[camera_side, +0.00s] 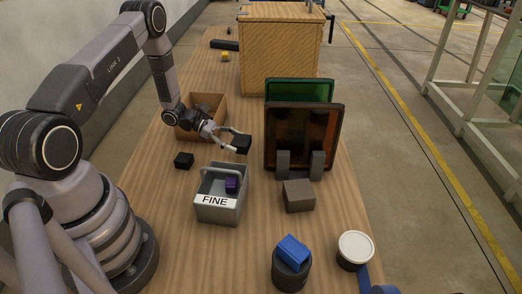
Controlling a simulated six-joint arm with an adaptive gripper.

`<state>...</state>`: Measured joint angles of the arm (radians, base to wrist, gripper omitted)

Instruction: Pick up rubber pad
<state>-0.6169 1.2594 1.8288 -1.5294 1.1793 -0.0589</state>
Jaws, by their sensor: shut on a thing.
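My gripper (231,142) is shut on a small black block (243,145), which looks like the rubber pad. It holds the block in the air, above the table and left of the dark framed panel. A second black block (184,160) lies on the table, left of and behind the grey FINE bin. From this view I cannot tell which black block is the rubber pad by its material.
A grey FINE bin (219,208) holds a purple block (232,185). A cardboard box (203,106) stands behind my gripper. Amber (303,135) and green (299,91) panels stand upright to the right, with a grey-brown block (298,196) in front. A blue item (292,252) sits on a black cup.

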